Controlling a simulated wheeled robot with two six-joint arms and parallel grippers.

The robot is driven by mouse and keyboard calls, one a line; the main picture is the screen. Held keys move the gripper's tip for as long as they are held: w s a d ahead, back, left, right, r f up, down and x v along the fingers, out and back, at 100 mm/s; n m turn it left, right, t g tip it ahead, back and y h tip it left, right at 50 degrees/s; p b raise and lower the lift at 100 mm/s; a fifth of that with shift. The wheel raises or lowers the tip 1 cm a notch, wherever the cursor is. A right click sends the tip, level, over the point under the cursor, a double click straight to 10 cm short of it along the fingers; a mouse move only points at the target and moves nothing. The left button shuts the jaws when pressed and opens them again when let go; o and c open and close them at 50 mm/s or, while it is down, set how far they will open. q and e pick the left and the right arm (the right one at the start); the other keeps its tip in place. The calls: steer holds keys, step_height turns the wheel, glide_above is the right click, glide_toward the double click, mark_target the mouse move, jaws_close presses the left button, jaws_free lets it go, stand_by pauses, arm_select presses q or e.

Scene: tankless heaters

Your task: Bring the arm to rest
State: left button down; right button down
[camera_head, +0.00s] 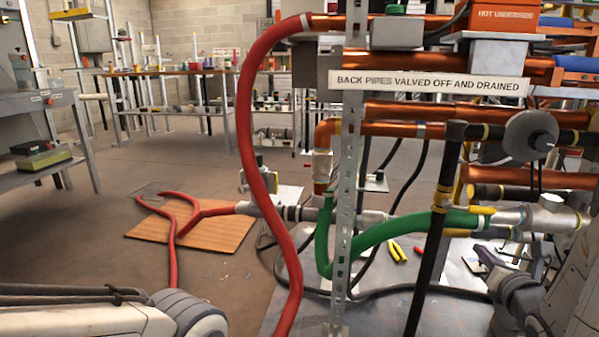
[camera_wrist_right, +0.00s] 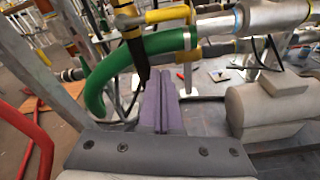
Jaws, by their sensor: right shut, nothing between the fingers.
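My right gripper (camera_head: 484,252) is at the lower right of the head view, low among the pipes, small and partly hidden by my own arm. In the right wrist view its purple fingers (camera_wrist_right: 160,88) lie together, shut with nothing between them. They point toward a green hose (camera_wrist_right: 140,55) and a black upright post (camera_wrist_right: 135,50), and whether they touch either cannot be told. My left arm (camera_head: 90,318) lies across the bottom left of the head view; its gripper is out of frame.
Copper pipes (camera_head: 400,110), a perforated metal upright (camera_head: 345,200) and a red hose (camera_head: 250,130) crowd the space ahead. A green hose (camera_head: 400,235) bends low near the right gripper. Yellow-handled pliers (camera_head: 397,251) lie on the grey floor plate. Open floor (camera_head: 100,210) is at left.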

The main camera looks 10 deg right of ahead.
steer(key=w+a+r+m+g+y+p, duration=0.1)
steer(key=w+a+m+g+p, duration=0.15)
steer(key=a, duration=0.35)
steer(key=w+a+r+m+g+y+p, duration=0.1)
steer(key=w+a+r+m+y+p, duration=0.1)
steer(key=a+m+p, duration=0.3)
steer(key=s+a+r+m+g+y+p, duration=0.1)
steer(key=s+a+m+g+y+p, duration=0.25)
steer(key=a, duration=1.05)
steer(key=s+a+r+m+g+p, duration=0.4)
steer(key=s+a+m, duration=0.3)
steer(key=s, duration=0.4)
steer(key=s+a+r+m+g+p, duration=0.4)
steer(key=s+a, duration=0.4)
steer(key=s, duration=0.4)
step_height(320, 180, up, 36)
steer(key=w+p, duration=0.1)
steer(key=p, duration=3.5)
steer(key=shift+f, duration=0.15)
steer(key=shift+h, duration=0.25)
